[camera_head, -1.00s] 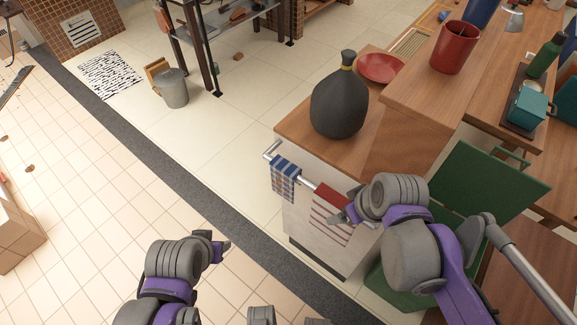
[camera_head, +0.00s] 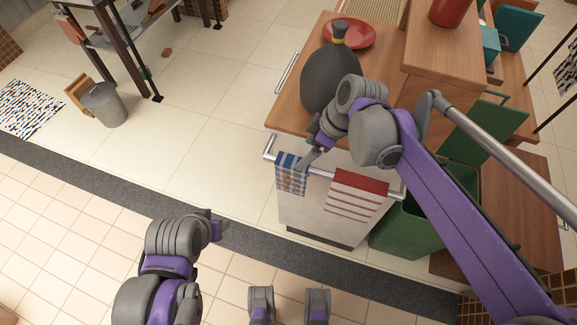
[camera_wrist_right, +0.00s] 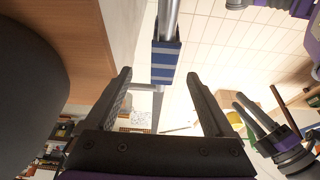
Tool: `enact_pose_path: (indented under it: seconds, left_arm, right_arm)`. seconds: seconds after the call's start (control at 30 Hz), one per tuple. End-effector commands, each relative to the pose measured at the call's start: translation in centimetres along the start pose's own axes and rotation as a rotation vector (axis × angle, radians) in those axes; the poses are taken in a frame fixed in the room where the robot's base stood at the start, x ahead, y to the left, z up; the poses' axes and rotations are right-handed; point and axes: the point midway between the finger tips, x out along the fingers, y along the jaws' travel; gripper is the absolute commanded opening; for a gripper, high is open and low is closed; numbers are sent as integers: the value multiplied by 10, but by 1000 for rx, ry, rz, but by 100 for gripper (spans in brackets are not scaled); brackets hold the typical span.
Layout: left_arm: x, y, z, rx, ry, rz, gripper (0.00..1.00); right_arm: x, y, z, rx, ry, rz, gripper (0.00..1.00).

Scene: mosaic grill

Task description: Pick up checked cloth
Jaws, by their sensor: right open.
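The checked cloth (camera_head: 289,176), blue with white and tan checks, hangs over the left end of a metal rail on the counter's front. My right gripper (camera_head: 309,158) is open and empty, close to the cloth's upper right edge. In the right wrist view, the cloth (camera_wrist_right: 166,62) shows as a blue band with pale stripes on the rail, ahead of and between the open fingers (camera_wrist_right: 158,78). I cannot tell whether a finger touches it. My left gripper (camera_head: 216,226) is low over the floor, away from the cloth; its jaws are unclear.
A red and white striped cloth (camera_head: 355,194) hangs farther right on the same rail (camera_head: 320,171). A green bin (camera_head: 405,231) stands to the right.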

Motion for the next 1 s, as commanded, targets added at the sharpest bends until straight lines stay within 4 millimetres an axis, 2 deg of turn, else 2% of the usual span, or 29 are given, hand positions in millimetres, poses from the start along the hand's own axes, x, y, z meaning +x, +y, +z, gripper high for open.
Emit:
enact_pose_path:
  seconds: [0.13,0.4,0.57,0.83,1.0]
  left_arm:
    - [1,0,1,0,-1,0,50]
    - [6,0,4,0,-2,0,50]
    - [6,0,4,0,-3,0,50]
    - [9,0,6,0,-4,0,50]
    - [10,0,7,0,-4,0,50]
  right_arm:
    - [8,1,-3,-19,3,-8,88]
    - [49,0,-3,-19,4,-7,88]
    - [60,0,-4,-18,4,-7,88]
    - [97,-8,-8,-19,3,-7,88]
    - [110,-8,-7,-17,3,-6,88]
